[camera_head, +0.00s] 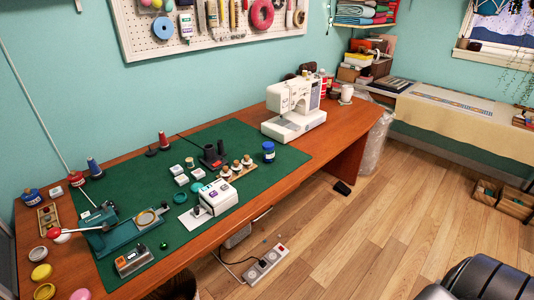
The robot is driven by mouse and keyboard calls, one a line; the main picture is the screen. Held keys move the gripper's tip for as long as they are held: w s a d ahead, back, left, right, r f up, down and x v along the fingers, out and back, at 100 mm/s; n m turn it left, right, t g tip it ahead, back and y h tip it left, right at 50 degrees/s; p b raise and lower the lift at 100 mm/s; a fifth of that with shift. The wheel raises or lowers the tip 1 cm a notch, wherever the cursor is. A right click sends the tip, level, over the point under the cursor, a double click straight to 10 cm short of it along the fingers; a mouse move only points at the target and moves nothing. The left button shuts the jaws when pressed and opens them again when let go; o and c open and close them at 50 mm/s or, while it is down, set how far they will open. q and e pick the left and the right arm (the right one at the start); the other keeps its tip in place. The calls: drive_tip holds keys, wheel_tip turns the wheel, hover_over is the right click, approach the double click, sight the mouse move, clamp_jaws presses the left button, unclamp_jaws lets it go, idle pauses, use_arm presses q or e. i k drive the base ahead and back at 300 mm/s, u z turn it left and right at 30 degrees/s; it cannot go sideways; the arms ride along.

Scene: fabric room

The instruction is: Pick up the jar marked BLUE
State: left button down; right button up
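A blue jar (268,152) with a dark blue lid stands upright on the green mat (258,180), near the mat's right end and in front of the sewing machine. A second small blue jar (32,198) with a reddish top stands at the left end of the table. Any lettering on either jar is too small to read, so I cannot tell which is marked BLUE. Neither of my grippers shows in the head view.
The wooden table (330,130) holds a white sewing machine (295,107), a small white device (216,196), a teal press tool (110,235) and a spool rack (237,168). A power strip (266,264) lies on the floor. A dark padded object (485,280) fills the bottom right corner. The middle floor is mostly clear.

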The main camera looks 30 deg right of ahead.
sight(268, 156)
drive_tip(key=z, duration=1.05)
drive_tip(key=k, duration=1.3)
drive_tip(key=z, duration=1.3)
drive_tip(key=i, duration=0.8)
drive_tip(key=z, duration=0.35)
drive_tip(key=i, duration=2.3)
drive_tip(key=u, duration=0.3)
drive_tip(key=i, duration=1.2)
drive_tip(key=u, duration=1.95)
drive_tip(key=i, duration=1)
drive_tip(key=u, duration=0.85)
